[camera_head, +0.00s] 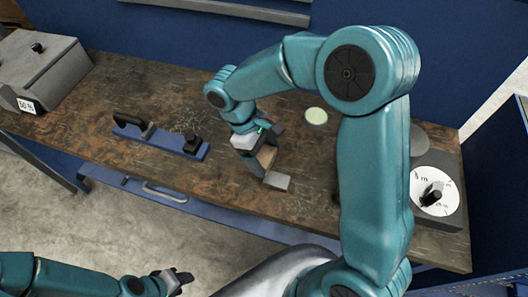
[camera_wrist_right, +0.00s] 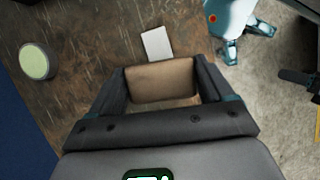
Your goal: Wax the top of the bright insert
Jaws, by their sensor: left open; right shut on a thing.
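My right gripper (camera_head: 262,150) is shut on a tan-brown block (camera_head: 267,157), which also shows between the fingers in the right wrist view (camera_wrist_right: 160,82). A small pale grey rectangular piece (camera_head: 277,181) lies near the table's front edge, just beyond the fingertips; in the wrist view it is a bright rectangle (camera_wrist_right: 156,43). It looks like the bright insert. I cannot tell whether the block touches it. A round pale green disc (camera_head: 316,116) lies further back; in the wrist view it is at the left (camera_wrist_right: 34,62). My left gripper (camera_head: 176,281) is open and empty, off the table's front.
A blue rail with black handles (camera_head: 160,138) lies left of my right gripper. A grey box (camera_head: 40,65) with a "50 %" label stands at the far left. A dial unit (camera_head: 434,192) is at the right end. The wooden table (camera_head: 90,120) has bare room at left.

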